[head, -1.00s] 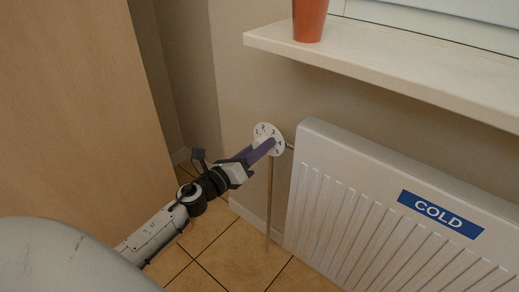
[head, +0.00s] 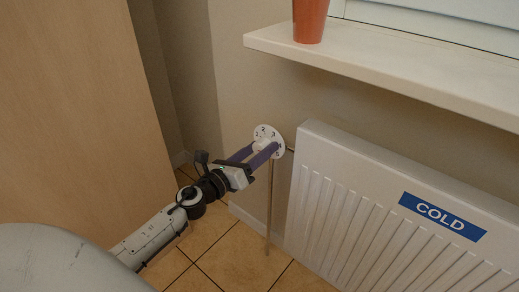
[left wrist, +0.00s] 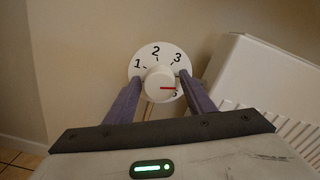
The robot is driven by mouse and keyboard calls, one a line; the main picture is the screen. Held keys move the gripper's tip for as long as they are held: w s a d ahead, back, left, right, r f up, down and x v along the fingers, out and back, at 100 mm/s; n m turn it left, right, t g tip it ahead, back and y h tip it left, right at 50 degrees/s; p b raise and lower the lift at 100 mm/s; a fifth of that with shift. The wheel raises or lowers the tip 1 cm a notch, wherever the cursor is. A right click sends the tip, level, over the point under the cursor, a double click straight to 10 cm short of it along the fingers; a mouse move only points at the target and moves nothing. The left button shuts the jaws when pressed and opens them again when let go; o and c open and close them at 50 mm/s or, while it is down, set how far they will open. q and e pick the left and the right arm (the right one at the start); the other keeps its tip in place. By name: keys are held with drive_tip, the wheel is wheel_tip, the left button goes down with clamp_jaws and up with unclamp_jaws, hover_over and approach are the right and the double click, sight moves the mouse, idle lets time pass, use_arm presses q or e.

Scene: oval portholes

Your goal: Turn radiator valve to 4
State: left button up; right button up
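The radiator valve's white numbered dial (head: 265,131) is on a pipe at the radiator's left end. In the left wrist view, the dial (left wrist: 156,53) shows 1, 2, 3 and part of a 5. The 4 is not readable there, near the right finger. The round white knob (left wrist: 157,84) has a red pointer (left wrist: 168,88) aimed right, just above the partly seen 5. My left gripper (head: 263,147) is at the dial. Its two purple fingers stand apart on either side of the knob, with visible gaps. My right gripper is in neither view.
The white radiator (head: 370,215) with a blue COLD label (head: 442,215) stands right of the dial. A windowsill (head: 400,72) with an orange pot (head: 310,20) juts out above. A wooden panel (head: 70,110) stands at the left.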

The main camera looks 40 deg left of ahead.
use_arm(q)
drive_tip(key=shift+s, duration=0.1)
drive_tip(key=s+b, duration=0.1)
drive_tip(key=s, duration=0.9)
drive_tip(key=shift+a, duration=0.4)
